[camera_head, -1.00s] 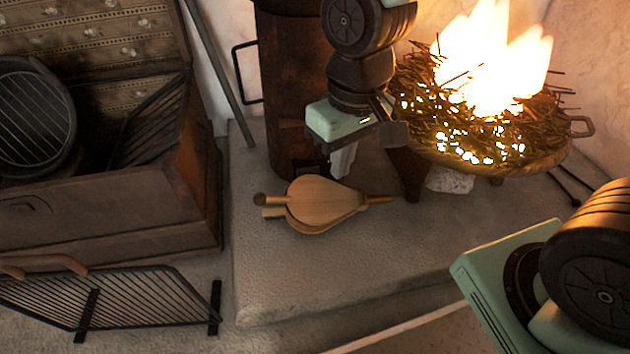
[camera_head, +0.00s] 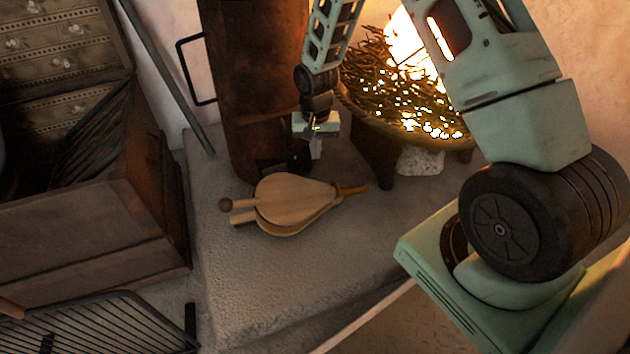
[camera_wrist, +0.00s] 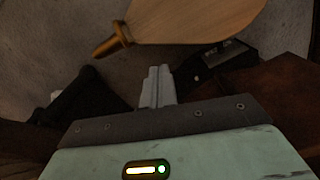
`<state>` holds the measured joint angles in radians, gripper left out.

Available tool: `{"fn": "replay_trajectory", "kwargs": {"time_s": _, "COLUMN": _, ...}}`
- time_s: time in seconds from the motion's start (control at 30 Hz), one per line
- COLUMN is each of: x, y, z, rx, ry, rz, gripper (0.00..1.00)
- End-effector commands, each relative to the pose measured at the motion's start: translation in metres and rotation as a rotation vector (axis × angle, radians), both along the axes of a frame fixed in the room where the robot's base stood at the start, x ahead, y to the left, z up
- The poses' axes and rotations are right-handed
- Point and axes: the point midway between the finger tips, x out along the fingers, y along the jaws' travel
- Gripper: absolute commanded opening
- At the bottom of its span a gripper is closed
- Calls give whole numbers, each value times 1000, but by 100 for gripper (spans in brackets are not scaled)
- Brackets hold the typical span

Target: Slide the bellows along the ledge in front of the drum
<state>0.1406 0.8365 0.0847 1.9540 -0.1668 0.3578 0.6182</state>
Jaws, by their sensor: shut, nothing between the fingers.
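The wooden bellows (camera_head: 292,203) lie flat on the grey stone ledge (camera_head: 270,275), handles to the left and nozzle to the right. They also show at the top of the wrist view (camera_wrist: 190,18), with the nozzle pointing left. The rusty dark drum (camera_head: 255,90) stands upright behind them. My gripper (camera_head: 316,150) is shut and empty, pointing down just behind the nozzle end and to the right of the drum's foot. Its closed fingers also show in the wrist view (camera_wrist: 158,85), apart from the bellows.
A round fire basket (camera_head: 400,105) with burning twigs stands on legs at the right, a pale stone (camera_head: 420,161) under it. An open wooden chest (camera_head: 95,225) stands left, a black grate (camera_head: 95,325) before it. The ledge in front of the bellows is clear.

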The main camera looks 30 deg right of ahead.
Motion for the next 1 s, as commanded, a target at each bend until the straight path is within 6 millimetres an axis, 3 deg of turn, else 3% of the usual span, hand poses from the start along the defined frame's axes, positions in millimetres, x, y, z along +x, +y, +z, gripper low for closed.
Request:
{"fn": "replay_trajectory", "kwargs": {"time_s": 0.27, "x": 2, "y": -9, "z": -24, "rx": -6, "ry": 0, "rz": -26, "gripper": 0}}
{"fn": "replay_trajectory", "kwargs": {"time_s": 0.7, "x": 2, "y": -9, "z": -97, "rx": -4, "ry": 0, "rz": -24, "gripper": 0}}
{"fn": "replay_trajectory", "kwargs": {"time_s": 1.0, "x": 2, "y": -9, "z": -109, "rx": -4, "ry": 0, "rz": -24, "gripper": 0}}
